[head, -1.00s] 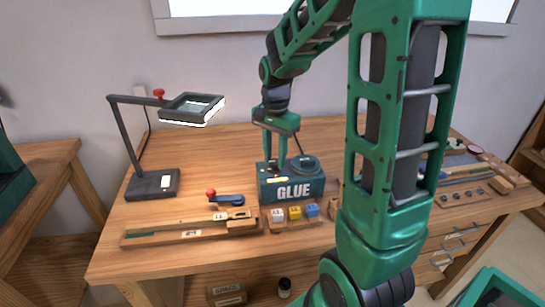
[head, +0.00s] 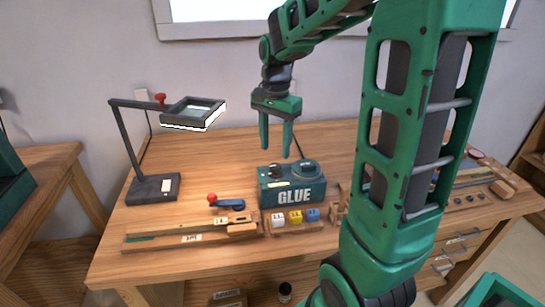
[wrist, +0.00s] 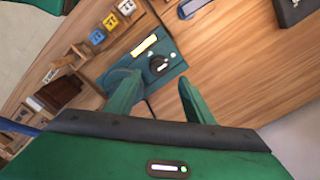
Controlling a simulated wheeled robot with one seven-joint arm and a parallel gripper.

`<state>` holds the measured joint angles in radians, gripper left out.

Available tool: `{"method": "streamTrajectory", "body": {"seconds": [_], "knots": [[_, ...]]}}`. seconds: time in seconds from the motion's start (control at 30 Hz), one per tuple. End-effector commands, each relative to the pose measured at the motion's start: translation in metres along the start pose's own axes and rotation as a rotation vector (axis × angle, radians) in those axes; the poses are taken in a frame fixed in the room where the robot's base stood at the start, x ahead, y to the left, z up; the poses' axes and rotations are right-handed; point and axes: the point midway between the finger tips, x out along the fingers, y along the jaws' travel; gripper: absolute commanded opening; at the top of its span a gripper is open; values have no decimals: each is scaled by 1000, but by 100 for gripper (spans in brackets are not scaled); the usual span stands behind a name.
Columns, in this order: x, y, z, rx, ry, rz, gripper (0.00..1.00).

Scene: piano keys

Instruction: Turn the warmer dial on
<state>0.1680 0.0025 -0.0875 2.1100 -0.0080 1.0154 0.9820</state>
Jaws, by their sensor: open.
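The teal glue warmer (head: 291,193), lettered GLUE, sits on the workbench in the head view. Its dark dial (head: 276,169) is on top at the left, beside a round dark pot (head: 306,168). My gripper (head: 276,151) is open and empty just above the dial, with its fingers pointing down and clear of it. In the wrist view the dial (wrist: 159,64) shows a pale mark, with a small light spot beside it, beyond and between the fingertips of my gripper (wrist: 158,84). The left finger partly hides the pot there.
Lettered blocks (head: 295,217) stand in front of the warmer. A red-knobbed blue lever (head: 227,202) and wooden rails lie to its left. A lamp (head: 153,188) stands at the bench's left. Bare bench (head: 230,150) lies behind the warmer. My arm hides part of the right side.

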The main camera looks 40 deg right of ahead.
Motion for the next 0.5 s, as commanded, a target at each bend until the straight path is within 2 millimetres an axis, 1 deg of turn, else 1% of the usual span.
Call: {"method": "streamTrajectory", "body": {"seconds": [0.03, 0.1, 0.2, 0.33, 0.5], "knots": [[-10, -1, 0, 0, 2, -3, 48], [-22, -1, 0, -1, 2, -4, 48], [-35, -1, 0, -1, 1, -2, 48], [-45, -1, 0, -1, 0, -1, 48], [-49, -1, 0, -1, 0, 0, 48]]}}
